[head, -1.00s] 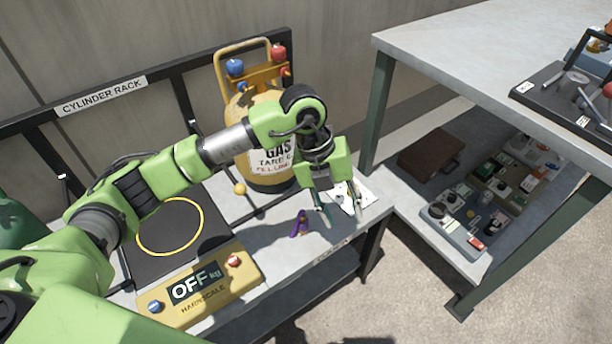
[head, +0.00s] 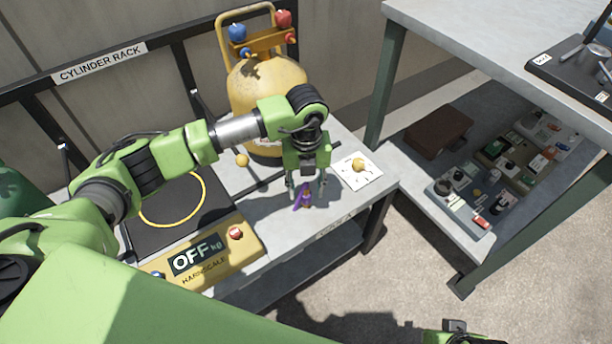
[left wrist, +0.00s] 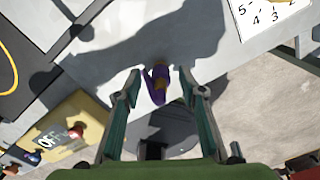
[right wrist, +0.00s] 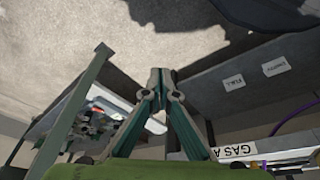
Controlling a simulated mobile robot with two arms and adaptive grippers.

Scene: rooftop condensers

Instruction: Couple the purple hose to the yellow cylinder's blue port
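The purple hose end (head: 303,197), with a brass-coloured part, stands on the grey bench near its front edge. In the left wrist view, the purple piece (left wrist: 157,84) sits between the spread fingers (left wrist: 163,88), with gaps on both sides. The yellow cylinder (head: 265,85) stands at the back of the bench, partly behind my left arm. Its manifold carries a blue knob (head: 237,32) and a small blue fitting (head: 247,51), beside red ones. My right gripper (right wrist: 162,80) has its fingertips together, empty.
A scale (head: 200,255) reading OFF is left on the bench. A brass knob (head: 242,160) lies near the cylinder; another (head: 358,165) rests on a white card (head: 350,180). A taller table (head: 480,35) stands right, with a brown case (head: 438,130) beneath.

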